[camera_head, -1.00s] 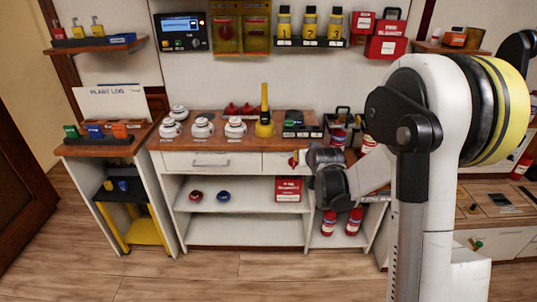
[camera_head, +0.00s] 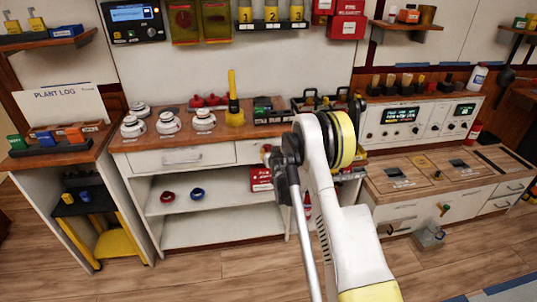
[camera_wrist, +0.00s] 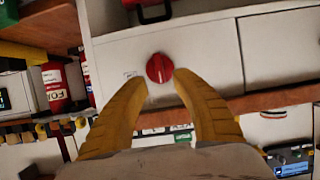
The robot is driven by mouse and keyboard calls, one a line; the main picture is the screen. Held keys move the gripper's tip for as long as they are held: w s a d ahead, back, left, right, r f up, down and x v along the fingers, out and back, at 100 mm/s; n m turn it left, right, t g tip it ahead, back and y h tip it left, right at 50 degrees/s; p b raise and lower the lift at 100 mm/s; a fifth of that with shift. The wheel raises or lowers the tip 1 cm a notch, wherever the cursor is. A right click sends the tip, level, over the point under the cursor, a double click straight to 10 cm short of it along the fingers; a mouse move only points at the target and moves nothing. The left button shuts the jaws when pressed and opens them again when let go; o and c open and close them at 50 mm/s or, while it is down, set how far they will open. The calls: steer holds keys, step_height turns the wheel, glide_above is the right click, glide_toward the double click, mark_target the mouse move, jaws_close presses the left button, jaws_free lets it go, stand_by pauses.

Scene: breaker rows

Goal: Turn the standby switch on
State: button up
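A round red knob (camera_wrist: 160,68) sits on a white front panel in the wrist view, and I take it as the standby switch. Its raised grip ridge runs nearly upright in the picture. A small mark is beside it, too small to read. In the head view, a bit of red (camera_head: 266,148) shows at the white cabinet front below the counter, beside my arm. My gripper (camera_wrist: 161,78) has its two yellow fingers apart, with the tips either side of the knob's lower part. I cannot tell whether they touch it. My arm hides most of this area in the head view.
The counter (camera_head: 185,140) above holds white domed devices (camera_head: 166,122), a yellow-handled tool (camera_head: 233,105) and dark boxes. Open shelves (camera_head: 225,206) lie below. A white control console (camera_head: 410,122) and low wooden-topped cabinet (camera_head: 450,170) stand right. The floor in front is clear.

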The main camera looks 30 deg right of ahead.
steer(key=shift+b+x, duration=0.3)
steer(key=shift+x, duration=1.1)
jaws_close()
steer(key=shift+r, duration=0.1)
